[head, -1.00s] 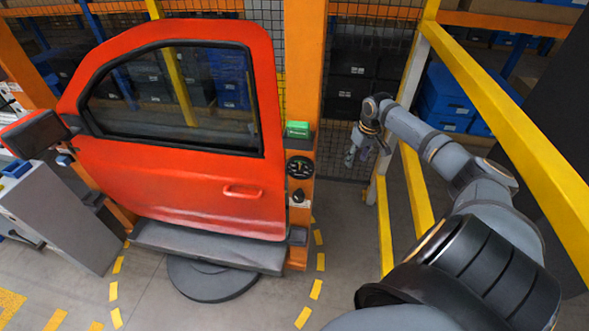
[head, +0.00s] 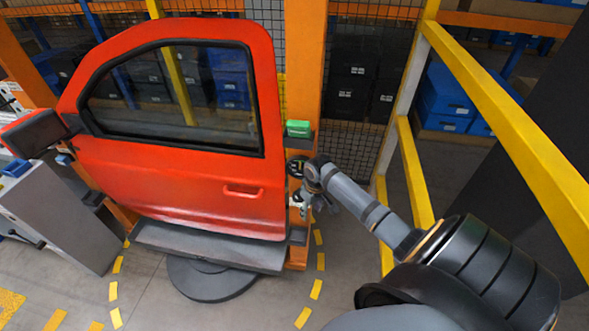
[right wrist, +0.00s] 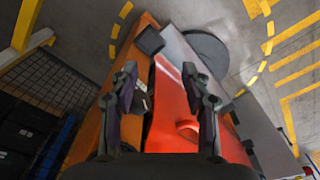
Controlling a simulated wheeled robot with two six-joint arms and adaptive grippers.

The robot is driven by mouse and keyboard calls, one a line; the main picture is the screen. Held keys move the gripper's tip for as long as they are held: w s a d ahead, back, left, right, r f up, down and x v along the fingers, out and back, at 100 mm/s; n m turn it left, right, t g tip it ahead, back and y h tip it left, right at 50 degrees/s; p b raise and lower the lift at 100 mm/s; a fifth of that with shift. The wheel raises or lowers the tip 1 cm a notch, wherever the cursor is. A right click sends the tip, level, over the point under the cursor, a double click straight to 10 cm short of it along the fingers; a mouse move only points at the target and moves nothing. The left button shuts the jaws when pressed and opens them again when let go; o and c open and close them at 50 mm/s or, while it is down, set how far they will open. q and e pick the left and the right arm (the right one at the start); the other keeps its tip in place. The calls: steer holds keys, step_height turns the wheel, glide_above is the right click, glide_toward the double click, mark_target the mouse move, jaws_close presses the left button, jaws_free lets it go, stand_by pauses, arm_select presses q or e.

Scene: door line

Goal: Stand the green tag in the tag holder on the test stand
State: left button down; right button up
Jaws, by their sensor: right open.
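In the head view a green block-like piece (head: 298,128), which looks like the green tag, sits on a dark bracket on the orange post of the test stand (head: 304,60). My right gripper (head: 303,207) is in front of the lower part of that post, below the green piece and apart from it. In the right wrist view my right gripper (right wrist: 160,82) is open with nothing between its fingers. The green piece does not show there. My gripper and wrist partly cover fittings on the post, so I cannot pick out the tag holder surely. My left gripper is out of view.
A red car door (head: 190,180) stands left of the post, close to my right gripper. A small dark box (head: 298,236) is low on the post; it also shows in the right wrist view (right wrist: 149,40). Yellow rails (head: 500,100) run along the right.

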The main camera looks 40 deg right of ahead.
steer(key=a+f, duration=0.2)
steer(key=a, duration=0.5)
steer(key=shift+a+f+b, duration=0.2)
steer(key=shift+f+b, duration=0.15)
steer(key=s+f+b, duration=0.2)
steer(key=s+f, duration=0.2)
steer(key=f, duration=0.6)
steer(key=s+f+b, duration=0.3)
steer(key=s+f, duration=0.1)
steer(key=f, duration=0.6)
steer(key=s+f+b, duration=0.2)
steer(key=s+f, duration=0.2)
steer(key=f, duration=0.5)
steer(key=s+a+f+b, duration=0.2)
steer(key=s+f, duration=0.6)
steer(key=s, duration=0.3)
steer(key=s+a+f+n+b, duration=0.1)
steer(key=s+a+f+b, duration=0.2)
steer(key=s+f, duration=0.5)
steer(key=s, duration=0.4)
steer(key=shift+f+h, duration=0.15)
steer(key=shift+h, duration=0.25)
